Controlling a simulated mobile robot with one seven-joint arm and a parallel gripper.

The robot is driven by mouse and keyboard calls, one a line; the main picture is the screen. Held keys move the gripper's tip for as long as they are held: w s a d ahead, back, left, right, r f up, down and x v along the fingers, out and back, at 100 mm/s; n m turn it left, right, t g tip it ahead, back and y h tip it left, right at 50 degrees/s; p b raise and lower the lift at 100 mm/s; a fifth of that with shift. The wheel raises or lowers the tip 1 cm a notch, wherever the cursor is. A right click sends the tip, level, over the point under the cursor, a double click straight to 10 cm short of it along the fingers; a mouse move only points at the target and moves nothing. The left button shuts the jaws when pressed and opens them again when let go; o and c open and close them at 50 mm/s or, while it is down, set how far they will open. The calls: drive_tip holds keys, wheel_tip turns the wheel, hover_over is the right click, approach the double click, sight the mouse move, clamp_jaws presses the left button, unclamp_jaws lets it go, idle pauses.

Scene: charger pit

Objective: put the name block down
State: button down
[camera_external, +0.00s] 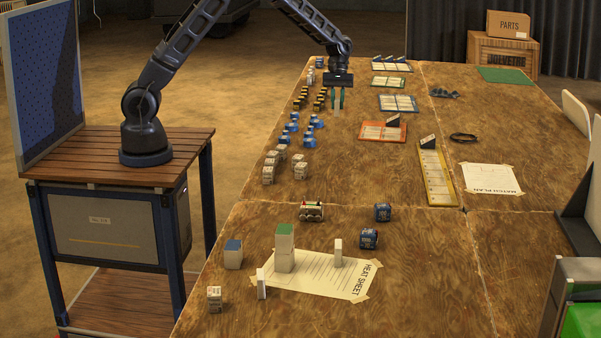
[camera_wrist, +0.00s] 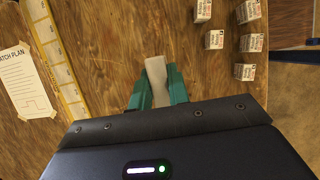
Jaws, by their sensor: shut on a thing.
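My gripper (camera_external: 337,99) is over the far half of the long wooden table, fingers pointing down. Its teal fingers are shut on a slim pale block, the name block (camera_wrist: 156,78), in the wrist view (camera_wrist: 157,92). The block shows plain grey-white from above, and any lettering is hidden. I cannot tell whether its lower end touches the table. Two similar slim white blocks stand upright near the heat sheet (camera_external: 312,284): one on it (camera_external: 338,252) and one at its left edge (camera_external: 262,283).
Rows of small blue blocks (camera_external: 309,134), yellow-black blocks (camera_external: 302,98) and white printed blocks (camera_external: 268,174) line the table's left side. Coloured boards (camera_external: 383,136) lie to the right, with a yellow strip (camera_external: 438,184) and the match plan sheet (camera_external: 488,178). Bare wood lies between.

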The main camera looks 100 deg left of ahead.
drive_tip(key=shift+s+a, duration=0.3)
drive_tip(key=shift+a, duration=0.3)
drive_tip(key=shift+s+a+f, duration=0.15)
drive_tip(key=shift+a+f, duration=0.05)
hover_over(334, 167)
drive_tip(key=a, duration=0.2)
wheel_tip(334, 167, down, 20)
drive_tip(key=shift+r, duration=0.2)
drive_tip(key=shift+f, duration=0.1)
drive_tip(key=c, duration=1.3)
unclamp_jaws()
drive_tip(key=shift+c, duration=0.2)
